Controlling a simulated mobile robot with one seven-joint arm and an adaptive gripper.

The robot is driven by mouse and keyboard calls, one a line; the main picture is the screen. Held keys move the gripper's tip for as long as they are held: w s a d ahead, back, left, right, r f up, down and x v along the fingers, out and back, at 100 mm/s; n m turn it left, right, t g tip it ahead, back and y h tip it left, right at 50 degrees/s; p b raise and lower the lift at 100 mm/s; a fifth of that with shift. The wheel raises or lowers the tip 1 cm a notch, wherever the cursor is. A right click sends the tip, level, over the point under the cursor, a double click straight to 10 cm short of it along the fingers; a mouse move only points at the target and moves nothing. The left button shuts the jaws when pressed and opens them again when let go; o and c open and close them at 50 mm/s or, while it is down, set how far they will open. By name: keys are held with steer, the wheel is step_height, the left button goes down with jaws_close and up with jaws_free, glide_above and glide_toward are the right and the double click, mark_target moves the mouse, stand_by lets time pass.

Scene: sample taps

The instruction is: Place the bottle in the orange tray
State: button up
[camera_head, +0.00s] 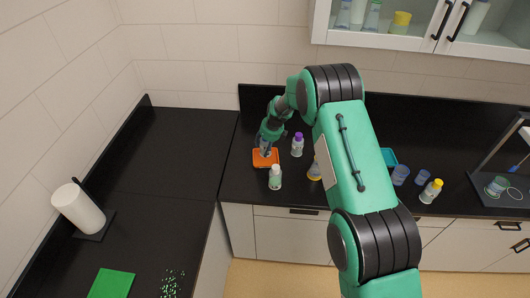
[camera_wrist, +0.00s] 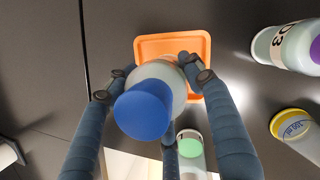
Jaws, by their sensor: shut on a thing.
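A bottle with a blue cap (camera_wrist: 145,112) and a pale translucent body (camera_wrist: 161,72) is between the fingers of my gripper (camera_wrist: 160,88) in the wrist view. The fingers are shut around its body. The orange tray (camera_wrist: 203,47) lies beyond and below the bottle in that view, and the bottle covers part of it. In the head view my gripper (camera_head: 266,147) points down at the orange tray (camera_head: 265,163), with the held bottle mostly hidden there. I cannot tell whether the bottle's base touches the tray.
A green-capped bottle (camera_head: 275,178) stands just in front of the tray, and a purple-capped bottle (camera_head: 297,146) to its right. A yellow-capped bottle (camera_head: 432,191), cups (camera_head: 400,175) and a teal tray (camera_head: 388,157) are farther right.

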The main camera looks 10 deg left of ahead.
steer(key=shift+f, duration=1.8)
steer(key=shift+f, duration=0.1)
steer(key=o, duration=1.5)
steer(key=shift+f, duration=0.1)
steer(key=v, duration=1.2)
steer(key=shift+r, duration=0.2)
